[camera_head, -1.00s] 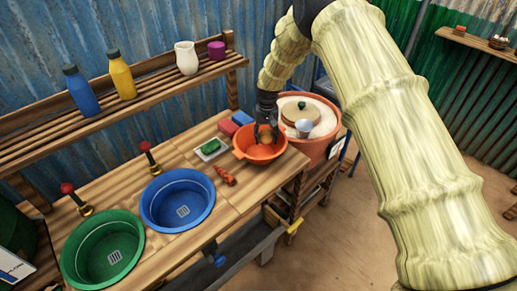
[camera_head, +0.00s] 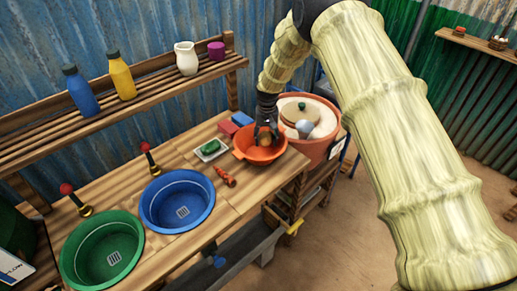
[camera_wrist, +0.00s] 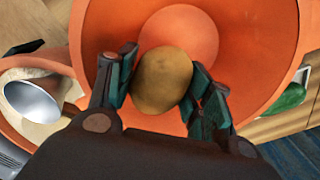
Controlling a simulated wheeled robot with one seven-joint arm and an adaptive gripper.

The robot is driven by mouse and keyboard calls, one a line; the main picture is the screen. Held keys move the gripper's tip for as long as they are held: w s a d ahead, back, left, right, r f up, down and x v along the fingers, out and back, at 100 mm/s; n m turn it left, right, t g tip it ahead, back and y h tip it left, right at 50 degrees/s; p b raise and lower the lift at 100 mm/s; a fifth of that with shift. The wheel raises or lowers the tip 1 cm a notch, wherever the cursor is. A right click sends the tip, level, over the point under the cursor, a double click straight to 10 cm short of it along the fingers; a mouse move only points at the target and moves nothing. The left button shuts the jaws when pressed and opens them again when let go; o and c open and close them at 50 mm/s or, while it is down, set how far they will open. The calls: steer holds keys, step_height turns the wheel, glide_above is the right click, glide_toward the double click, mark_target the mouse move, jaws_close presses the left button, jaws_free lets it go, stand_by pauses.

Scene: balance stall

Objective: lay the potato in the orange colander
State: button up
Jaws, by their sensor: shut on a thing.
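The orange colander (camera_head: 244,152) stands at the right end of the wooden counter; it also fills much of the wrist view (camera_wrist: 240,30). My gripper (camera_head: 265,134) points down into the colander's mouth. In the wrist view my gripper (camera_wrist: 162,90) is shut on the brown potato (camera_wrist: 162,80), with a finger on each side of it. The potato (camera_head: 265,142) is within the colander's outline in the head view. I cannot tell whether it touches the colander's floor.
A white dish with a green item (camera_head: 210,148), a carrot-like orange thing (camera_head: 225,176) and red and blue blocks (camera_head: 234,124) lie close to the colander. A large orange tub (camera_head: 322,146) stands to its right. Blue (camera_head: 150,208) and green (camera_head: 76,252) basins are at left.

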steer(key=shift+f, duration=0.4)
stand_by(0.3)
steer(key=o, duration=1.1)
steer(key=shift+o, duration=0.2)
step_height(320, 180, up, 12)
